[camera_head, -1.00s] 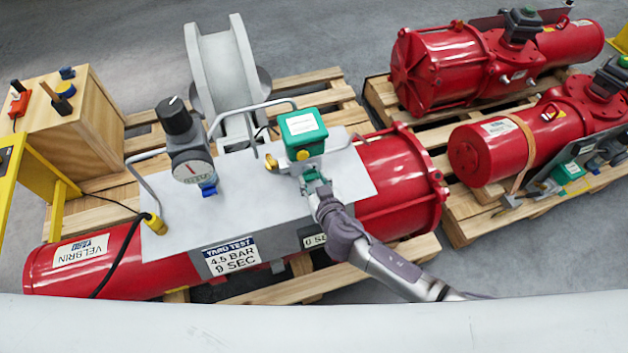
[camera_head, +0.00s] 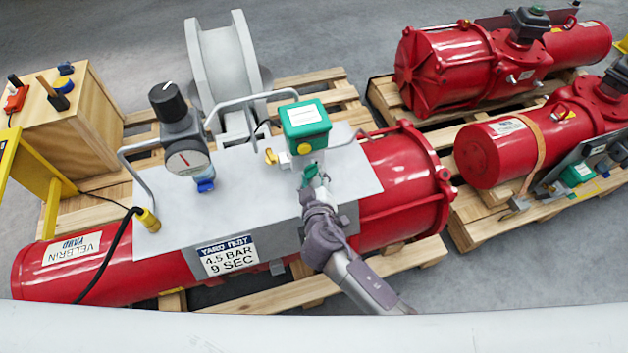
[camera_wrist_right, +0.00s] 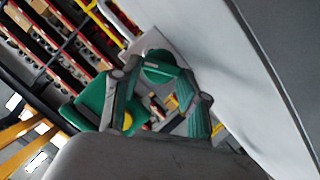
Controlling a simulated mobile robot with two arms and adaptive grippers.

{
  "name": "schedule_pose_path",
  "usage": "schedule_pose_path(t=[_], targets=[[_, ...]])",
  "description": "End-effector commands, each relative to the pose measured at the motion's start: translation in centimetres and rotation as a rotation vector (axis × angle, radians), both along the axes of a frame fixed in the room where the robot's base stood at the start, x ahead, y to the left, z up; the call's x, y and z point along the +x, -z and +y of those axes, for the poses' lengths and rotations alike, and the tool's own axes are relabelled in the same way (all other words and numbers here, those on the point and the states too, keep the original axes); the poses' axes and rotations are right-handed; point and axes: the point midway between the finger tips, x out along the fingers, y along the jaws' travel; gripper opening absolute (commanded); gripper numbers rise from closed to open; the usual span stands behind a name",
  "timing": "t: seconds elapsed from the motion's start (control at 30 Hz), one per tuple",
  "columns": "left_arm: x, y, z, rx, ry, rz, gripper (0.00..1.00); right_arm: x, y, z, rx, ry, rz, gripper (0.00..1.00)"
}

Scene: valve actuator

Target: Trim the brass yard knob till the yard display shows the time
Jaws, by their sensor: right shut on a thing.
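My right gripper (camera_head: 314,172) is at the front of the green box (camera_head: 305,124) on the grey panel (camera_head: 235,170). In the right wrist view its fingers (camera_wrist_right: 158,72) are closed around a round green part (camera_wrist_right: 160,60). A brass-yellow knob (camera_head: 271,156) sticks out left of the green box, apart from the gripper. A yellow round part (camera_head: 304,148) is on the box's front. The plate (camera_head: 228,257) below reads YARD TEST, 4.5 BAR, 9 SEC. The small seconds display to its right is hidden behind my right arm. My left gripper is not in view.
A gauge (camera_head: 187,162) with a black knob (camera_head: 168,101) stands left of the green box. Bent metal handles (camera_head: 250,98) rise beside it. A black cable (camera_head: 105,262) runs over the red cylinder (camera_head: 400,180). Other red actuators (camera_head: 450,70) lie on pallets at right.

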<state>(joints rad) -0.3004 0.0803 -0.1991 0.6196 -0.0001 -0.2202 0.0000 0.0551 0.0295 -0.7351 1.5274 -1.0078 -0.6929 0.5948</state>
Motion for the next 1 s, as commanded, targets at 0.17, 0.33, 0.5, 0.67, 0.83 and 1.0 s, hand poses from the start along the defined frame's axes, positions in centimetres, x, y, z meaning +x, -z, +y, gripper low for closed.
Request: schedule_pose_path(t=[0.17, 0.33, 0.5, 0.67, 0.83, 1.0], targets=[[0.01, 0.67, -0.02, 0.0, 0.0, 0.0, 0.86, -0.06, 0.21, 0.05, -0.048, 0.001, -0.014, 0.09], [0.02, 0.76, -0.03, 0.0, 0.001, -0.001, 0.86, -0.05, 0.14, 0.07, -0.065, 0.0, -0.02, 0.09], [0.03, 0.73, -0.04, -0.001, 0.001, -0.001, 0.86, -0.05, 0.11, 0.06, -0.067, 0.0, -0.02, 0.09], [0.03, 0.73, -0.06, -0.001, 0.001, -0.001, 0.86, -0.06, 0.11, 0.07, -0.066, -0.001, -0.02, 0.09], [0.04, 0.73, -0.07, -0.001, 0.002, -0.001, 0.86, -0.05, 0.1, 0.08, -0.066, -0.001, -0.02, 0.69], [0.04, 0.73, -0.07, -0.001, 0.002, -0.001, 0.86, -0.04, 0.09, 0.08, -0.065, -0.001, -0.02, 0.69]])
